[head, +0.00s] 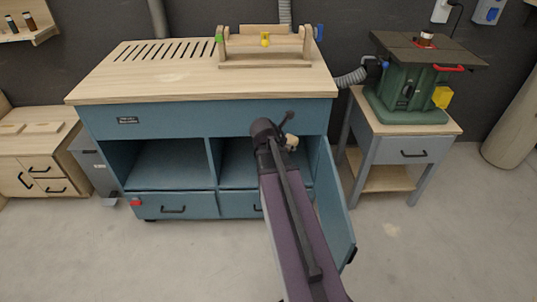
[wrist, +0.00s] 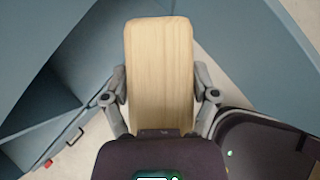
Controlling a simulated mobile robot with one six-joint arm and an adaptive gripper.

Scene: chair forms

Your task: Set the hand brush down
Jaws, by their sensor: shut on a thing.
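The hand brush (wrist: 160,70) shows in the wrist view as a long pale wooden block with rounded far corners. No bristles show in this view. My gripper (wrist: 160,92) has one finger on each side of the brush and is shut on it. In the head view my gripper (head: 284,134) is in front of the right open compartment of the teal workbench cabinet. A small pale part of the brush (head: 292,143) shows beside it, and my arm hides the rest. I cannot tell whether the brush touches any surface.
The teal cabinet (head: 200,122) has a left open compartment (head: 170,165) that looks empty. Its door (head: 335,205) stands open on the right, close to my arm. The slatted wooden top (head: 120,85) carries a wooden frame (head: 265,60). A green machine (head: 410,90) stands right.

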